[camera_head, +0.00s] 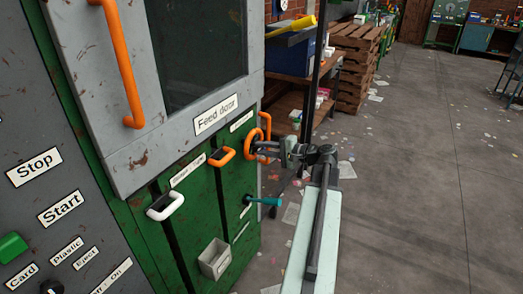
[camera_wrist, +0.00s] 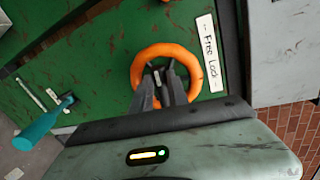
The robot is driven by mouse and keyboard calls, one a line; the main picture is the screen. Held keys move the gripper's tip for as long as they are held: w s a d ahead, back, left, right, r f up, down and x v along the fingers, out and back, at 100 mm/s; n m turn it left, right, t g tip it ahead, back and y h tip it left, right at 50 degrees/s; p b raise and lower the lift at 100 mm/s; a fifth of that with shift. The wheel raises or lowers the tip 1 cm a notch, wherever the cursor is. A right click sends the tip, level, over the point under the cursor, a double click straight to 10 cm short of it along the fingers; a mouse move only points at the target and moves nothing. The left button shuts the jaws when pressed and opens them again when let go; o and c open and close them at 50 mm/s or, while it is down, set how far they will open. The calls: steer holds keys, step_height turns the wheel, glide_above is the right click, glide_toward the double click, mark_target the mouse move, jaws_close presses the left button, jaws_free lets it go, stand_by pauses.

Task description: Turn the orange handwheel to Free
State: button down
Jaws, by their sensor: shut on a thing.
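The orange handwheel (camera_head: 264,125) sits on the green machine panel, at the right end of the machine in the head view. In the wrist view the handwheel (camera_wrist: 166,53) is a ring near the middle. A white label (camera_wrist: 207,53) beside it reads Free and Lock. My gripper (camera_wrist: 166,72) is at the near part of the wheel and is shut on it. In the head view my gripper (camera_head: 266,150) reaches the wheel from the right. The fingers hide part of the wheel's hub, and I see no clear pointer mark.
A teal handle (camera_head: 264,201) sticks out below the wheel; it also shows in the wrist view (camera_wrist: 44,122). An orange handle (camera_head: 222,157) and a white handle (camera_head: 165,206) are to the left. A grey box (camera_head: 215,259) is lower down. Floor at right is mostly clear.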

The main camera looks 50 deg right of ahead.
steer(key=shift+s+a+f+n, duration=0.1)
steer(key=shift+a+f+n, duration=0.15)
steer(key=shift+n, duration=0.25)
stand_by(0.3)
steer(key=c, duration=1.3)
jaws_free()
steer(key=shift+d, duration=0.1)
steer(key=shift+r, duration=0.1)
steer(key=p+v, duration=0.1)
steer(key=v, duration=0.7)
